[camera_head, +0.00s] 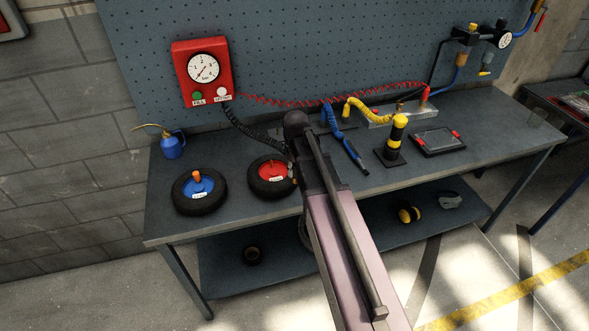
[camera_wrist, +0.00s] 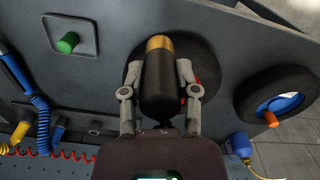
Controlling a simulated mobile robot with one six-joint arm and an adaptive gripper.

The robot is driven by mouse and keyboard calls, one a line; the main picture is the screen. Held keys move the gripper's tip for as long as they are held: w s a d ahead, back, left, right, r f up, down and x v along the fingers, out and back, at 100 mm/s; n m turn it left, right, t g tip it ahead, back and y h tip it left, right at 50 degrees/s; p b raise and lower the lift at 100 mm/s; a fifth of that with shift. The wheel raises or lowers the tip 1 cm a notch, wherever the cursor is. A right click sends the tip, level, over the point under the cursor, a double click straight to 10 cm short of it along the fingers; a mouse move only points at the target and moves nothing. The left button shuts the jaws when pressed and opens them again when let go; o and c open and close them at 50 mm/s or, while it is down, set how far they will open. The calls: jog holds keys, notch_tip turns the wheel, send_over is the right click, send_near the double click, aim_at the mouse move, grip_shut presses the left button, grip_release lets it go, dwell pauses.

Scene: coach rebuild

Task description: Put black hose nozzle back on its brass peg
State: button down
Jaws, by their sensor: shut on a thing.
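In the wrist view my gripper (camera_wrist: 158,72) is shut on the black hose nozzle (camera_wrist: 160,88), a dark cylinder with a brass-coloured end pointing away from my wrist. The nozzle is in front of the wheel with the red hub. In the head view my arm hides most of my gripper and the nozzle; the black coiled hose (camera_head: 248,131) runs from the red gauge box (camera_head: 203,99) toward it.
The red-hubbed wheel (camera_head: 262,190) and blue-hubbed wheel (camera_head: 181,201) lie on the bench (camera_head: 235,217). A blue oil can (camera_head: 172,148) is at left.

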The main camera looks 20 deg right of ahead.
jog(key=shift+r, duration=0.15)
dwell(0.3)
jog(key=shift+r+p, duration=2.25)
jog(key=shift+p, duration=0.15)
jog(key=shift+f, duration=0.2)
notch_tip(320, 180, down, 4)
jog(key=b, duration=0.5)
jog(key=shift+f, duration=0.25)
jog(key=shift+s, duration=0.15)
